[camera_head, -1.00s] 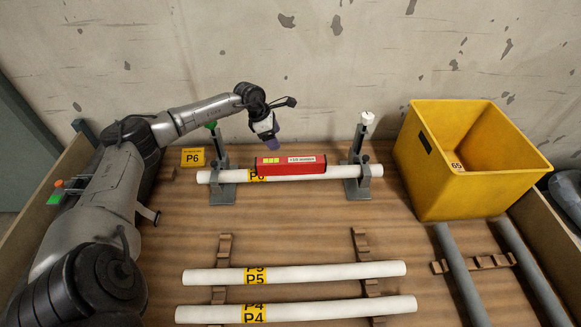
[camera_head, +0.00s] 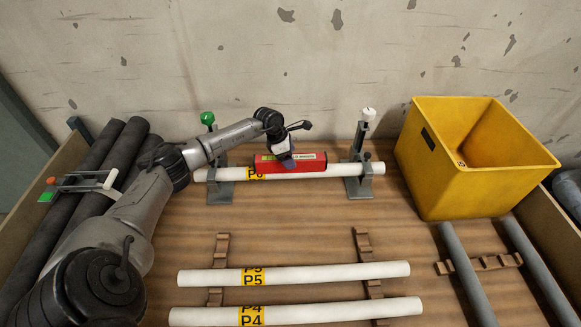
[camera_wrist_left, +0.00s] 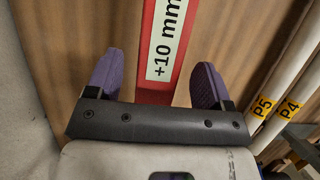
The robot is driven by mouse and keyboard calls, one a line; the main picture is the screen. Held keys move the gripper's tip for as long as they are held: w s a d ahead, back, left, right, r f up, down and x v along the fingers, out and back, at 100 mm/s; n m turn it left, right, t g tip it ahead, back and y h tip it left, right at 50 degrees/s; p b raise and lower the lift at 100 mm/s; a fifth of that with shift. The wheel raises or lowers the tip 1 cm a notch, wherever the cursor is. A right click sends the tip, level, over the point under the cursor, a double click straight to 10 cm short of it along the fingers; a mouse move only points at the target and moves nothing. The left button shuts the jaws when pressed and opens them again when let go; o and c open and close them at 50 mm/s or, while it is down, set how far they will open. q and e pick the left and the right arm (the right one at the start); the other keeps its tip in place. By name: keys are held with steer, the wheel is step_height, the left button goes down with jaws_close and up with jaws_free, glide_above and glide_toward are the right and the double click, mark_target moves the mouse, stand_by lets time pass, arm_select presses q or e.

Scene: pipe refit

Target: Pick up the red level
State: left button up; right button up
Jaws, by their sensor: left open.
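The red level (camera_head: 310,163) rests on top of the white pipe P6 (camera_head: 345,170), which lies across two grey clamp stands at the back. My left gripper (camera_head: 284,160) is at the level, over its left half. In the left wrist view, the left gripper (camera_wrist_left: 158,85) is open, with its purple fingers on either side of the red level (camera_wrist_left: 182,78), which carries a white "+10 mm" label. Gaps show between the fingers and the level there, so it is not gripped. My right gripper is not in view.
A yellow crate (camera_head: 428,178) stands at the right. White pipes P5 (camera_head: 330,273) and P4 (camera_head: 350,311) lie on wooden supports in front. Clamp stands (camera_head: 358,180) flank the level. Dark pipes (camera_head: 98,165) lie at the left, grey pipes (camera_head: 462,270) at the right.

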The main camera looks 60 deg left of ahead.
arm_select(q)
steer(key=shift+w+f, duration=0.2)
steer(key=shift+f, duration=0.35)
steer(key=c, duration=1.2)
steer(key=shift+r, duration=0.15)
steer(key=shift+c, duration=0.2)
